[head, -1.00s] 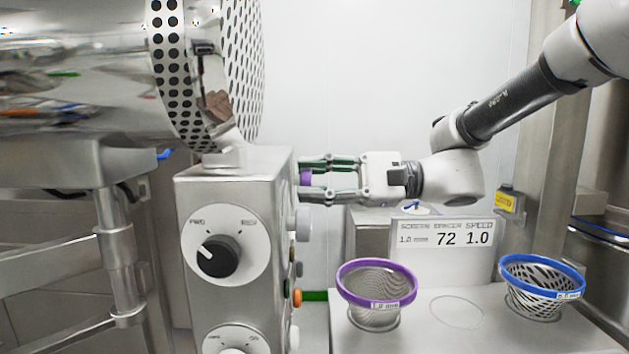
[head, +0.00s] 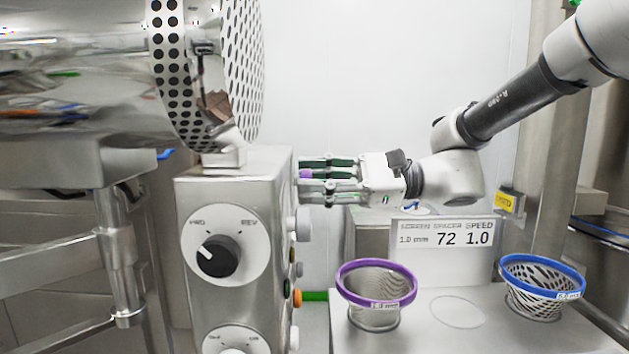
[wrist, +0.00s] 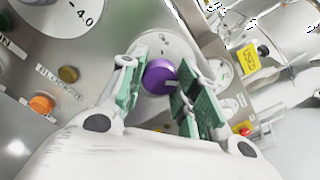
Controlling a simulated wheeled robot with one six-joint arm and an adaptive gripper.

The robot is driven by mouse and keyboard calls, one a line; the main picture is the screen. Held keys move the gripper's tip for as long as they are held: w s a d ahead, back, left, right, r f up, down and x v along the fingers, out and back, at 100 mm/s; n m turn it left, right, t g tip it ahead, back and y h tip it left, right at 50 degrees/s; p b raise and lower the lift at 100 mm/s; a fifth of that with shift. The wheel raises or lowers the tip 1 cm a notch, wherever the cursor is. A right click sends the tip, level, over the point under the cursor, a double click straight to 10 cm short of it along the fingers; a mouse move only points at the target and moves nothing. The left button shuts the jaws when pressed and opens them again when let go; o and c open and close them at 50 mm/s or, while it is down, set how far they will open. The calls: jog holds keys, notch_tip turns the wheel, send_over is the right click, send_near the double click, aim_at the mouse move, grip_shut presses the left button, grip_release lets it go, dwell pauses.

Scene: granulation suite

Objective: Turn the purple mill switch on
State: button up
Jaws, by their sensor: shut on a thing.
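The purple mill switch (wrist: 158,77) is a round knob on a pale dial plate (wrist: 165,45) on the side of the steel control box (head: 235,180). In the head view only a small purple part of the switch (head: 306,173) shows between my fingers. My gripper (head: 315,180) reaches in from the right, with its green-padded fingers shut on the switch from two sides. In the wrist view my gripper (wrist: 160,90) has one finger on each side of the knob. The dial's markings are too small to read.
The box's front has a black FWD/REV knob (head: 217,256). Its side has an orange button (head: 297,297) and other small controls below my gripper. A purple-rimmed screen (head: 377,267), a blue-rimmed screen (head: 541,259) and a sign (head: 444,239) stand on the bench at right. A perforated drum (head: 205,75) is above.

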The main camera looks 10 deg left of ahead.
jog(key=o, duration=1.1)
jog(key=shift+c, duration=0.2)
jog(key=v, duration=1.2)
jog(key=shift+d, duration=0.1)
